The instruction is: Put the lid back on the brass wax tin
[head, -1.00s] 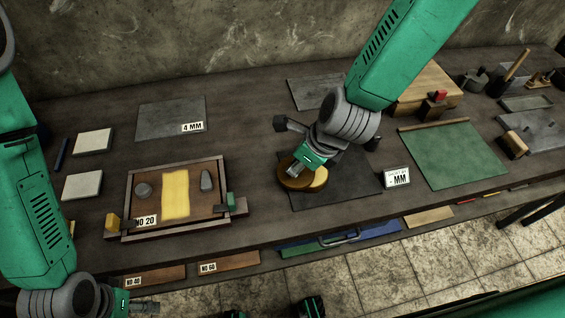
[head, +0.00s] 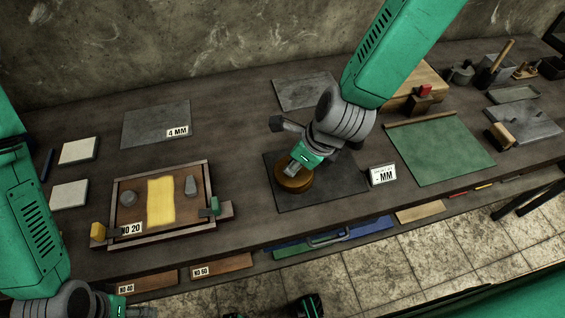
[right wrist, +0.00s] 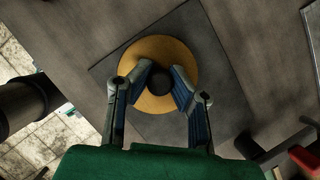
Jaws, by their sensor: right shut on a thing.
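The round brass wax tin (head: 294,186) stands on a dark mat (head: 343,187) in the middle of the bench. Its brass lid (right wrist: 184,56) is over it, and no wax shows in the head view. I cannot tell whether the lid sits fully down. My right gripper (head: 293,168) is directly above, shut on the lid's dark knob (right wrist: 158,82), with a finger on either side in the right wrist view. My left gripper (head: 140,312) is low at the bottom left edge, partly cut off and away from the tin.
A framed tray (head: 205,165) with a yellow strip and small weights lies to the left. A label card (head: 383,175) stands close right of the tin. A green mat (head: 440,155) and a wooden block (head: 420,80) lie further right.

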